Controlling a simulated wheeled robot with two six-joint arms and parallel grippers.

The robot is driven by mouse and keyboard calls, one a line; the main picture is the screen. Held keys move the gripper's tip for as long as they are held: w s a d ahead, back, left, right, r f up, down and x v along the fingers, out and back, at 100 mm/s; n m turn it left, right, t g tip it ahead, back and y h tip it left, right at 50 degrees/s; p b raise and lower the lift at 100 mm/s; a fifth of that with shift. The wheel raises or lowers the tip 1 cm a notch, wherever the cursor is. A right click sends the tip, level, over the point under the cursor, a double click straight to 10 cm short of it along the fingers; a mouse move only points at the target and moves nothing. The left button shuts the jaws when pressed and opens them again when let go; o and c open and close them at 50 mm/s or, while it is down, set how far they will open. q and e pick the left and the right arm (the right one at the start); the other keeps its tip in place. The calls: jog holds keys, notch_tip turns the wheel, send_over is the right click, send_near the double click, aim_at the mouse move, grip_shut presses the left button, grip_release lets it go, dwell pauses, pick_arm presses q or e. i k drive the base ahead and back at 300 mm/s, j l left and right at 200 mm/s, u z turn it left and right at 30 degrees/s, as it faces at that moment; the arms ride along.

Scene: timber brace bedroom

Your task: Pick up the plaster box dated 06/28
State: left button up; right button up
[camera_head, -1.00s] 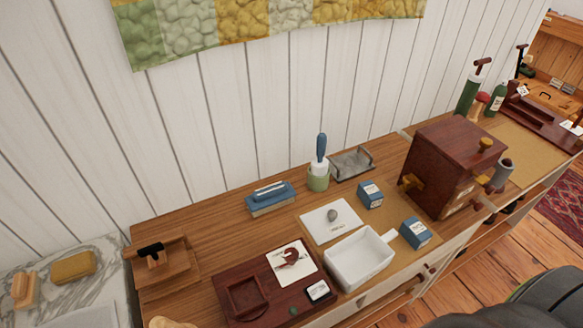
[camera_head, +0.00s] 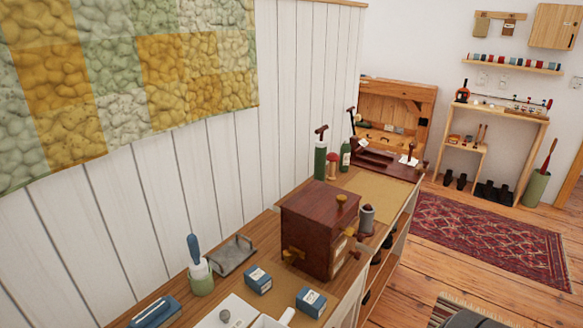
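Two small blue boxes with white labels sit on the wooden counter, left of the dark wooden cabinet. One blue box (camera_head: 258,280) is farther back, near the grey metal tray. The other blue box (camera_head: 311,301) is nearer the front, beside the white dish (camera_head: 268,322). Their labels are too small for me to read a date, so I cannot tell which, if either, says 06/28. Neither of my grippers is in view.
The dark wooden cabinet (camera_head: 318,232) stands just right of the boxes. A green pot with a blue-handled brush (camera_head: 200,278) and the grey tray (camera_head: 233,255) are behind them. Green bottles (camera_head: 320,161) stand farther along. The wooden floor (camera_head: 430,267) is open at right.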

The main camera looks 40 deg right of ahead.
aim_at(311, 302)
jog(key=l+z, duration=0.15)
jog(key=z, duration=0.25)
jog(key=k+l+z, duration=0.1)
jog(key=l+z, duration=0.25)
jog(key=z, duration=0.4)
